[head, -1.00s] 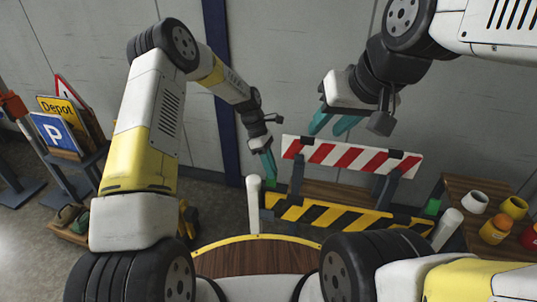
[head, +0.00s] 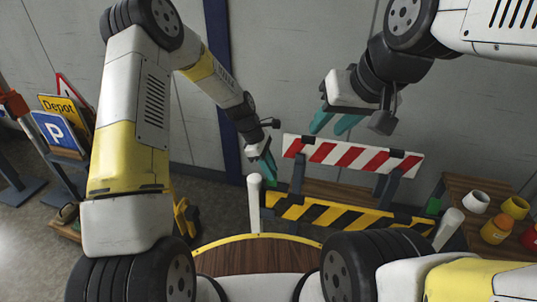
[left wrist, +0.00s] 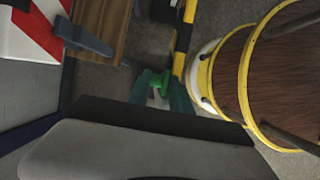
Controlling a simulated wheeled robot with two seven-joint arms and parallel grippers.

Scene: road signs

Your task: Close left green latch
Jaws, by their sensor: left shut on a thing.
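The left green latch (left wrist: 161,80) sits between the teal fingers of my left gripper (left wrist: 160,92) in the left wrist view, beside the end of the yellow-and-black striped bar (left wrist: 183,42). In the head view my left gripper (head: 264,170) is at the left end of this bar (head: 340,214), and its fingers hide the latch. It is shut on the latch. Another green latch (head: 433,206) shows at the bar's right end. My right gripper (head: 334,121) is open and empty, above the red-and-white barrier board.
The red-and-white board (head: 350,157) stands just behind the striped bar. A white post (head: 254,205) rises close to my left gripper. A wooden table (head: 460,195) at the right holds several paint pots. Road signs (head: 60,125) stand at the left.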

